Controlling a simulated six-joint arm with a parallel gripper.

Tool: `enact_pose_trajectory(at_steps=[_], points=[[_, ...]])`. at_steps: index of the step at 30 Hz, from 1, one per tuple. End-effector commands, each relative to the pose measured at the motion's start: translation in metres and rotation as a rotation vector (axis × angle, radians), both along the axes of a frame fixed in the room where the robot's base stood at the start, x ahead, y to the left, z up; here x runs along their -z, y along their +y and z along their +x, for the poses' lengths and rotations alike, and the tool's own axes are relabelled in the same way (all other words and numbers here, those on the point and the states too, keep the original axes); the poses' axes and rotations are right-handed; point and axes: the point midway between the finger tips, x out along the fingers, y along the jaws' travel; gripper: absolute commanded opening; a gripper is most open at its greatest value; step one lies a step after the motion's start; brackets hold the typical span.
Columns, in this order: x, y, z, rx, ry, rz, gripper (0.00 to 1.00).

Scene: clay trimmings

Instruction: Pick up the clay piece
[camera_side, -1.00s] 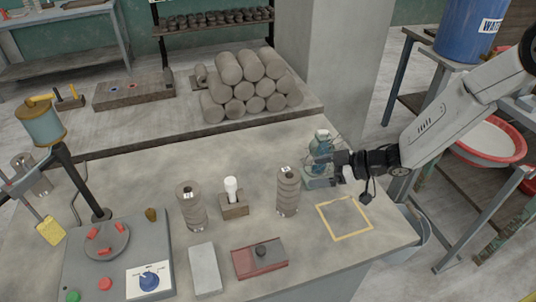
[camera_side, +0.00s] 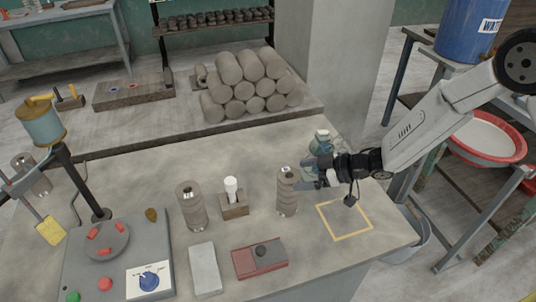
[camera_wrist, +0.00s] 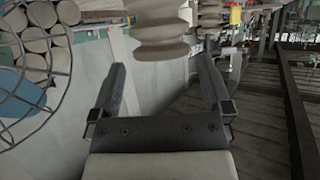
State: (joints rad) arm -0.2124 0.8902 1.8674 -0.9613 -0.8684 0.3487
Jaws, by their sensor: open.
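A ribbed grey clay piece (camera_side: 288,196) stands upright on the table, left of my gripper. In the wrist view the ribbed clay piece (camera_wrist: 160,28) shows at the top, ahead of my fingers and in line with the space between them. My gripper (camera_side: 308,176) is open and empty, pointing left towards this piece; in the side view its tips come close to the piece's right side, and I cannot tell if they touch. Both fingers (camera_wrist: 161,72) show spread in the wrist view. A second similar ribbed piece (camera_side: 190,208) stands further left.
A small caged fan (camera_side: 321,140) stands behind my gripper; its cage (camera_wrist: 38,75) fills the wrist view's left. A yellow square outline (camera_side: 352,237) lies at the right. A white-topped tool in a block (camera_side: 233,207), a grey block (camera_side: 204,270) and a red box (camera_side: 260,262) stand nearby.

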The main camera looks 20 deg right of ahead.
Motion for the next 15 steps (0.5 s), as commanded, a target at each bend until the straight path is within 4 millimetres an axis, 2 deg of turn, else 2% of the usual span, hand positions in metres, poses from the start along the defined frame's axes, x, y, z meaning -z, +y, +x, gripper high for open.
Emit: enact_pose_trajectory(at_steps=[9, 15], points=[[0.014, 0.026, 0.016, -0.002, -0.001, -0.002, 1.00], [0.018, 0.034, 0.021, 0.000, 0.000, -0.001, 1.00]])
